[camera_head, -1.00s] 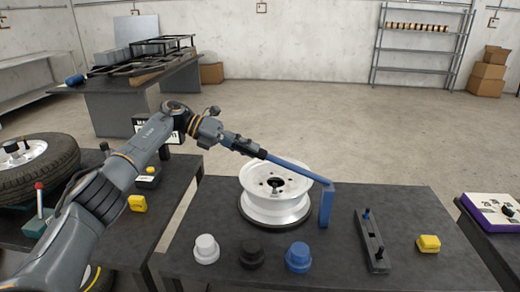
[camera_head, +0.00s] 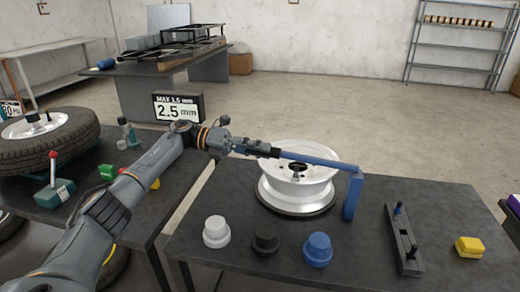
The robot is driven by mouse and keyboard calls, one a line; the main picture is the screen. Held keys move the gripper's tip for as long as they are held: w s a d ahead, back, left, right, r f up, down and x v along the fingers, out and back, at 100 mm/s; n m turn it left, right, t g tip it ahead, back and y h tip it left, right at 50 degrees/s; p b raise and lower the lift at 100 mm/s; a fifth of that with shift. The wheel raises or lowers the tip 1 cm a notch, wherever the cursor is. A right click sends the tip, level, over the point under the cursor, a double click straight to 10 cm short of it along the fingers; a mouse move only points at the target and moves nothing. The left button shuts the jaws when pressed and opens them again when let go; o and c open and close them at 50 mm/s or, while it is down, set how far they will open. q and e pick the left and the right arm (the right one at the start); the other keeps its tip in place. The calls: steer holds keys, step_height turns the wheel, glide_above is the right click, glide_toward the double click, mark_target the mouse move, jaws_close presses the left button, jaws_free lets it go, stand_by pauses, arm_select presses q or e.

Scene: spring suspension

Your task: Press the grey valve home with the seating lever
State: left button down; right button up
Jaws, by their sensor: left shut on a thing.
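The seating lever is a long blue bar (camera_head: 320,161) that runs from my left gripper to the top of an upright blue post (camera_head: 353,195) at the right of the wheel rim. My left gripper (camera_head: 272,152) is shut on the bar's left end. The bar passes above or across the white wheel rim (camera_head: 295,190), which lies flat on the table. A small dark part (camera_head: 295,170) shows in the rim's middle, under the bar. I cannot clearly make out a grey valve, or whether the bar touches anything in the rim. My right gripper is out of view.
White (camera_head: 215,232), black (camera_head: 264,243) and blue (camera_head: 318,249) stepped knobs stand along the table front. A dark slotted fixture (camera_head: 403,240) and a yellow block (camera_head: 468,247) lie at right. A sign (camera_head: 178,107) reads "2.5 mm". A tyre (camera_head: 50,145) lies on the left table.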

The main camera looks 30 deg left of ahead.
arm_select(q)
steer(key=c, duration=1.1)
jaws_free()
steer(key=shift+o, duration=0.2)
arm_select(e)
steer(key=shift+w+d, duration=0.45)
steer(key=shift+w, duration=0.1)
arm_select(q)
steer(key=shift+a, duration=0.15)
steer(key=v, duration=1.1)
steer(key=shift+s+a, duration=0.15)
steer(key=shift+a, duration=0.2)
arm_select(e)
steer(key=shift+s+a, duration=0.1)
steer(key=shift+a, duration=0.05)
